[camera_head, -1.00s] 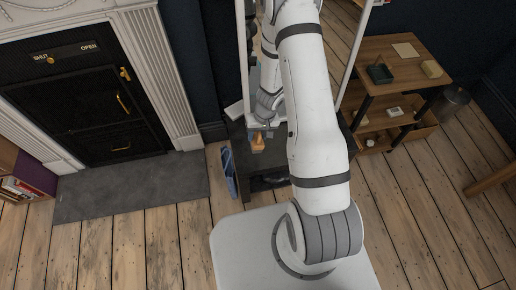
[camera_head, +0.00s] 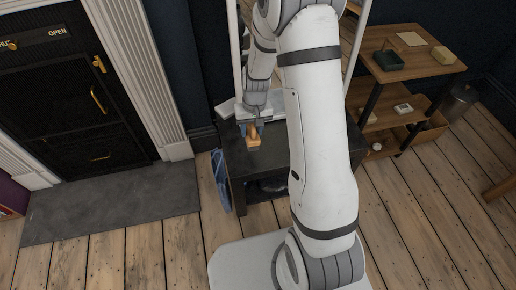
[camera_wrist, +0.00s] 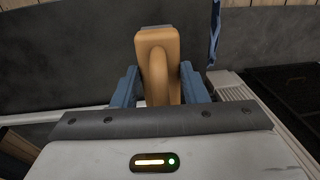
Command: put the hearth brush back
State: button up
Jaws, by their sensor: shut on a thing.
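The bristles cannot be made out. In the head view the brush appears over the dark low table (camera_head: 236,168); whether it touches the table cannot be told.
A black fireplace (camera_head: 75,100) with a white surround and a grey hearth slab (camera_head: 110,208) is at left. A blue cloth-like thing (camera_head: 220,178) hangs at the table's left side. A wooden shelf unit (camera_head: 430,66) with small items stands at right. Bare floorboards lie in front.

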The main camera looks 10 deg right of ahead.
notch_tip(320, 180, down, 7)
jog(key=shift+f+b, duration=0.15)
jog(key=shift+b, duration=0.7)
jog(key=o, duration=1.1)
